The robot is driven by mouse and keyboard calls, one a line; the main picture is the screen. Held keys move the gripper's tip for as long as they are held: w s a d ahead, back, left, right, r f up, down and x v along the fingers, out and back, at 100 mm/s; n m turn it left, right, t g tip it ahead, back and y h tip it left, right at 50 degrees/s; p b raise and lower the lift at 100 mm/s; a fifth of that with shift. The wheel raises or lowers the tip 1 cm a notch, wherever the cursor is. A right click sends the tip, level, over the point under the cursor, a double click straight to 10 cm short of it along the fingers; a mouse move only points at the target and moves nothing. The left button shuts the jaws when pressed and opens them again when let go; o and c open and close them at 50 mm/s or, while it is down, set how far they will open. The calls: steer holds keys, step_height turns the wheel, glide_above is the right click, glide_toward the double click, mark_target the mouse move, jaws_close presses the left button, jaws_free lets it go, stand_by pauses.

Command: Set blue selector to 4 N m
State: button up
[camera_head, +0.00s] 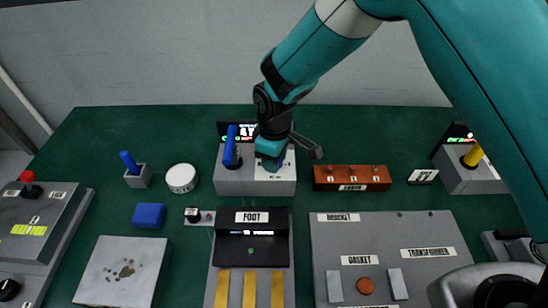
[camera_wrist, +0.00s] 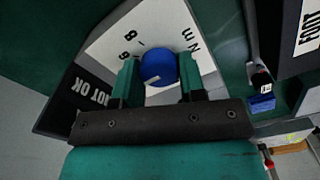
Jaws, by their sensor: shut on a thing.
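The blue selector (camera_wrist: 158,66) is a round blue knob with a small pale mark on its near side, in the wrist view. It sits on a white dial plate (camera_wrist: 112,45) with printed numbers and "N m". My gripper (camera_wrist: 159,76) has one green finger on each side of the knob and is shut on it. In the head view my gripper (camera_head: 271,162) points down over the grey box (camera_head: 233,186) and hides most of the knob.
A blue lever (camera_head: 231,146) stands upright on the same box, just left of my gripper. A brown block with several pegs (camera_head: 352,178) lies to the right. A white round puck (camera_head: 181,178) lies left. A black "FOOT" panel (camera_head: 251,250) is in front.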

steer(key=shift+r, duration=0.1)
steer(key=o, duration=0.9)
step_height(320, 180, up, 17)
steer(key=b, duration=0.3)
steer(key=shift+r, duration=0.2)
steer(key=s+d+r+m+y, duration=0.25)
steer(key=s+d+r, duration=0.25)
steer(key=s+d, duration=0.55)
steer(key=s+d+m, duration=0.1)
steer(key=s, duration=0.3)
steer(key=s+d+m+y, duration=0.1)
steer(key=s, duration=0.3)
steer(key=s+d+m, duration=0.1)
steer(key=s, duration=0.3)
steer(key=shift+y, duration=0.35)
